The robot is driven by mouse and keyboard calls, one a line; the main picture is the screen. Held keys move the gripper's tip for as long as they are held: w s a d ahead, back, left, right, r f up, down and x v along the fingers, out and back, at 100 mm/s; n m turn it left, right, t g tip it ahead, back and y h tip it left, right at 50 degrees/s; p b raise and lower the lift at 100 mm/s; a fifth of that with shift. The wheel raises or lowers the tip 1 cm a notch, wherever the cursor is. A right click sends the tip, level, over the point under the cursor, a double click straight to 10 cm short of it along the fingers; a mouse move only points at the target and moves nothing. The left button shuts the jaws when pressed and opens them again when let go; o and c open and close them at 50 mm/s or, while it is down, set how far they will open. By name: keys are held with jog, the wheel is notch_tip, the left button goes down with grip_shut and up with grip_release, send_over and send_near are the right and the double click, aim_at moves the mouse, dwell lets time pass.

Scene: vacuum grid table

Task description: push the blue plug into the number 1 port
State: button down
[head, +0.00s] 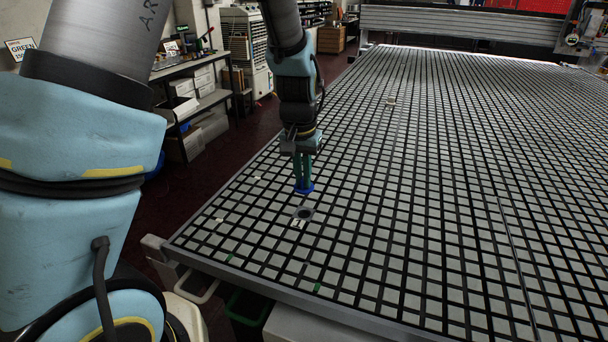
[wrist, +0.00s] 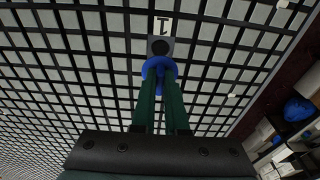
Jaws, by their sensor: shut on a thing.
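The blue plug (head: 304,188) is held between the green fingers of my gripper (head: 304,178). In the wrist view the plug (wrist: 153,68) shows as a blue disc at the fingertips of my gripper (wrist: 158,82), partly hidden by them. The number 1 port (head: 303,213) is a dark round hole in a grey square on the grid table, just nearer the front edge than the plug. In the wrist view the port (wrist: 160,47) lies right beyond the plug, with the printed 1 (wrist: 163,26) above it. I cannot tell the plug's exact height above the table.
The grid table (head: 450,180) is wide and mostly clear. Another port-like spot (head: 390,101) lies far back. Small pale pieces (head: 257,179) and green marks (head: 317,287) lie near the left and front edges. Shelves (head: 205,90) stand left of the table.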

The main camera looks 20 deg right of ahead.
aim_at(303, 188)
jog(key=shift+f+b, duration=1.9)
jog(key=shift+f, duration=1)
jog(key=shift+f+b, duration=0.35)
jog(key=shift+f, duration=0.55)
dwell(0.5)
jog(key=c, duration=0.9)
grip_release()
jog(key=shift+o, duration=0.2)
